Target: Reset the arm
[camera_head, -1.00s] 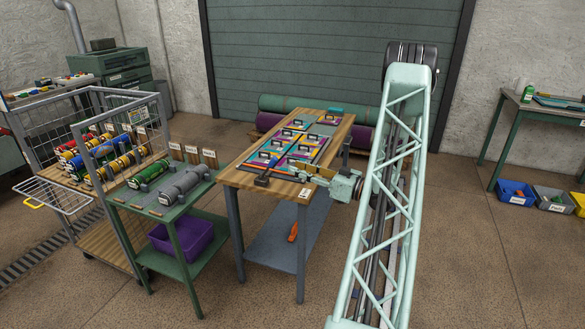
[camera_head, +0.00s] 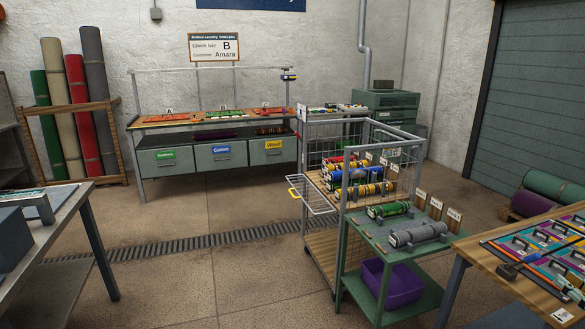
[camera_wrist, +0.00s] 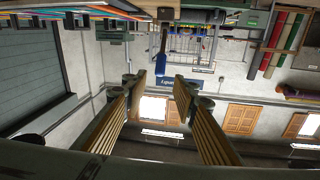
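My gripper (camera_wrist: 158,85) shows in the wrist view with its two wood-coloured, slatted fingers spread apart. Nothing is between them. The wrist view looks upside down, with windows low in the picture. A brush with a dark head and a blue handle (camera_wrist: 163,45) shows beyond the fingers, apart from them. In the head view the dark-headed brush (camera_head: 507,271) lies on the wooden table (camera_head: 478,252) at the right. The arm is mostly outside the head view; a small part at the right edge may be the gripper's end.
A wire cart (camera_head: 322,210) is behind. A grey bench (camera_head: 60,220) is at far left. Floor between is open.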

